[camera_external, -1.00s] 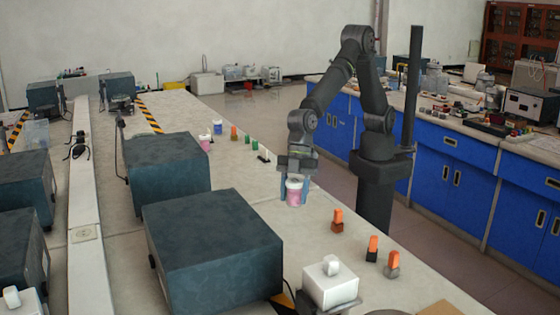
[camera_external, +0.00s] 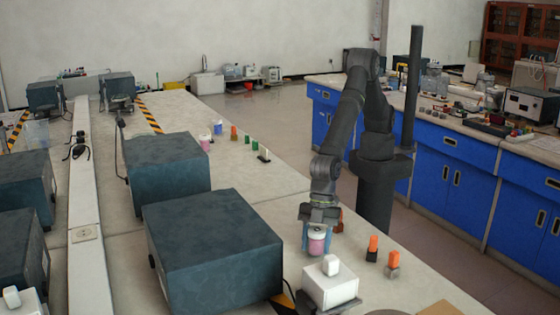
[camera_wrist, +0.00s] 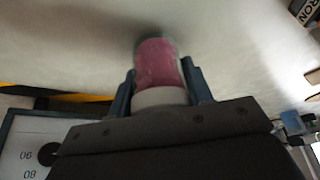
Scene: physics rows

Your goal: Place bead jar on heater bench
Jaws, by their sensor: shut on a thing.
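The bead jar (camera_external: 317,243) is pink with a pale lid. My gripper (camera_external: 318,238) is shut on it, one blue finger on each side, pointing down. In the wrist view the jar (camera_wrist: 157,63) stands between the two fingers (camera_wrist: 160,92), its pale end toward the gripper. The jar is over the pale bench top (camera_external: 285,205), behind a white box with a white knob (camera_external: 330,285). I cannot tell whether its base touches the surface. Which part is the heater bench is not clear from the pictures.
Orange-topped items (camera_external: 372,248) stand right of the jar, and one is partly hidden behind my gripper. A large dark box (camera_external: 212,245) is on the left. A panel with a dial (camera_wrist: 30,145) shows low left in the wrist view.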

